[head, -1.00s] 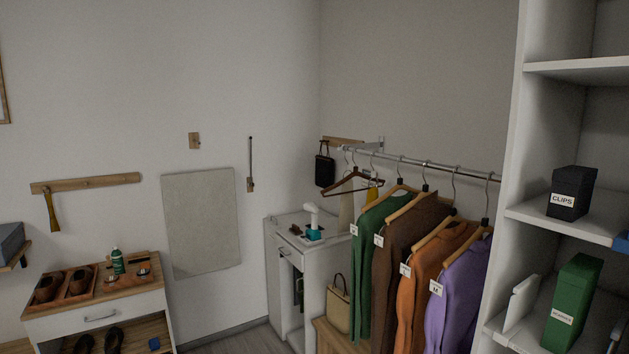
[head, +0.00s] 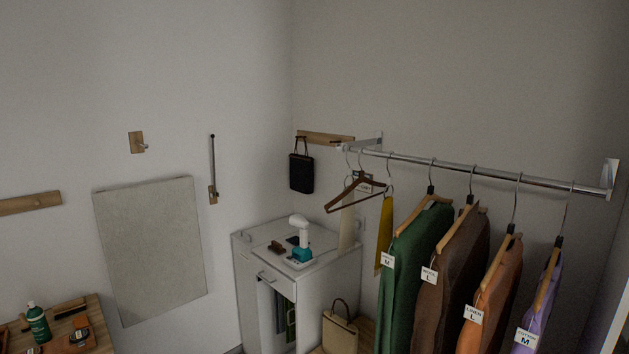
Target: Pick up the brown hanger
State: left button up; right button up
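The brown hanger (head: 356,194) is empty and hangs by its hook near the left end of the metal rail (head: 450,167) in the head view. It is dark brown, triangular, with a lower bar. A pale cloth and a yellow cloth (head: 385,232) hang close behind and to its right. Several garments on lighter wooden hangers hang further right, the green one (head: 420,255) nearest. Neither of my grippers shows in the head view.
A white cabinet (head: 318,295) with a white and teal steamer (head: 301,243) on top stands below and left of the hanger. A black bag (head: 301,172) hangs from a wall rack. A beige handbag (head: 340,330) sits below. Open air lies in front of the hanger.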

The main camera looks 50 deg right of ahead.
aim_at(362, 178)
jog(key=z, duration=0.3)
jog(key=i, duration=1.8)
jog(key=z, duration=0.9)
